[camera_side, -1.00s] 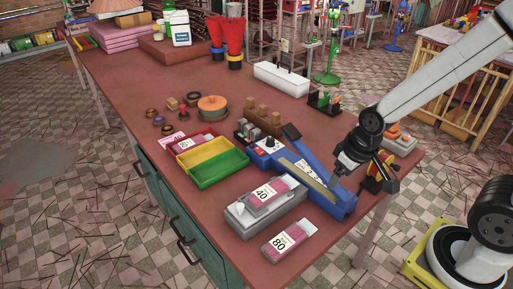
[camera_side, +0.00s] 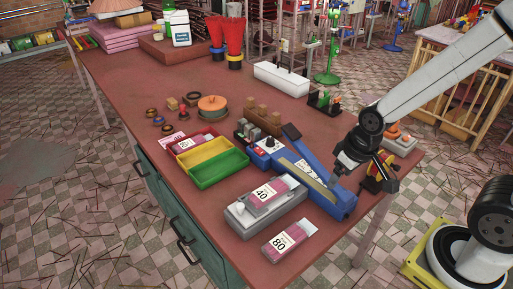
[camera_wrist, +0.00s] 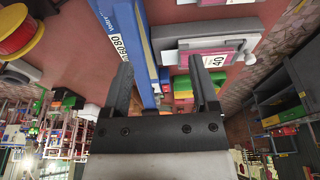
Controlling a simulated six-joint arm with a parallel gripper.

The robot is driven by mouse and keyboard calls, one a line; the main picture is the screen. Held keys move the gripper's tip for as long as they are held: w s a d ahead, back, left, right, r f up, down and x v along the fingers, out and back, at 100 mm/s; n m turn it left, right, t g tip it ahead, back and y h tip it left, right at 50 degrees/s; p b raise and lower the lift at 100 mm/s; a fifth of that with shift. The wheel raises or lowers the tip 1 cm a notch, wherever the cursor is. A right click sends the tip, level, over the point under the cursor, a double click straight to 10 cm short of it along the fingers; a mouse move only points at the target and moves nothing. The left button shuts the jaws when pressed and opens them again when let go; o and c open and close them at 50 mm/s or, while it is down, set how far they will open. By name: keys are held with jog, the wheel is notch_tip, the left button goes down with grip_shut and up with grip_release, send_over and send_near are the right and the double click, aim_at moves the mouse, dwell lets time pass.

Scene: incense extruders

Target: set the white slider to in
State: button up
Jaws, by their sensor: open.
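My gripper (camera_side: 341,172) is open and empty, over the near right end of a long blue device (camera_side: 343,205) on the bench. In the wrist view, its two dark fingers (camera_wrist: 160,66) are spread, with the blue device (camera_wrist: 133,45) showing between them. A grey unit (camera_side: 240,219) stands beside the blue device and carries a pink block marked 40 (camera_side: 265,194). A small white knob (camera_wrist: 250,58) shows on the grey unit's edge in the wrist view. I cannot tell whether this knob is the white slider, or what its setting is.
A loose pink block marked 80 (camera_side: 283,243) lies at the bench's front edge. A yellow and green tray (camera_side: 219,168) stands left of the blue device. Brown blocks (camera_side: 262,119) and a white box (camera_side: 281,79) are behind. The bench's far left middle is fairly clear.

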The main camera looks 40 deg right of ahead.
jog(key=shift+w, duration=0.1)
jog(key=c, duration=0.4)
jog(key=n+g, duration=0.3)
jog(key=n, duration=0.6)
send_over(240, 205)
jog(key=shift+f, duration=0.9)
jog(key=shift+f, duration=3.9)
grip_shut()
